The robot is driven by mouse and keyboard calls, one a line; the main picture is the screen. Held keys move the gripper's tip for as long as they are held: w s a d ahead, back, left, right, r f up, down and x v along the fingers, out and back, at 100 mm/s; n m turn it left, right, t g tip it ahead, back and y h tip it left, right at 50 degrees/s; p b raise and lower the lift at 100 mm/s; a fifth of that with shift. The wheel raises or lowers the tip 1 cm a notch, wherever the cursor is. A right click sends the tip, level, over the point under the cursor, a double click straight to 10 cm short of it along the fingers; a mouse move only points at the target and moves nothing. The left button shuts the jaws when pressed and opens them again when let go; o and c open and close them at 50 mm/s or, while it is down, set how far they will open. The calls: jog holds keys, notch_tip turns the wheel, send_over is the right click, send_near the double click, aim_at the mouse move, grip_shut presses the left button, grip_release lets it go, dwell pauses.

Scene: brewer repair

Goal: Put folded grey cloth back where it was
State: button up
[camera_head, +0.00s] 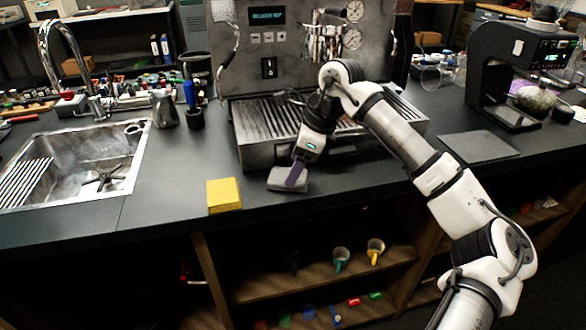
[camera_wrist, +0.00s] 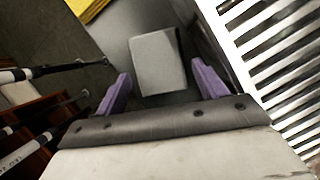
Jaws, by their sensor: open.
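The folded grey cloth (camera_head: 288,184) lies flat on the dark counter, just in front of the espresso machine's drip tray and right of a yellow cloth. In the wrist view the grey cloth (camera_wrist: 157,62) shows as a pale block beyond and between my purple fingers. My gripper (camera_head: 297,172) points down at the cloth in the head view and partly covers it. In the wrist view my gripper (camera_wrist: 163,88) is open, with a finger on either side and nothing held. Whether the fingers touch the cloth cannot be told.
The folded yellow cloth (camera_head: 224,194) lies at the counter's front edge. The espresso machine's slatted drip tray (camera_head: 262,125) stands close behind the grey cloth. A sink (camera_head: 85,165) is at left, a flat dark mat (camera_head: 478,146) at right. Counter between sink and machine is partly clear.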

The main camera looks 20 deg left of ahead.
jog(key=s+v, duration=0.1)
jog(key=v, duration=0.9)
jog(key=shift+w+b, duration=0.4)
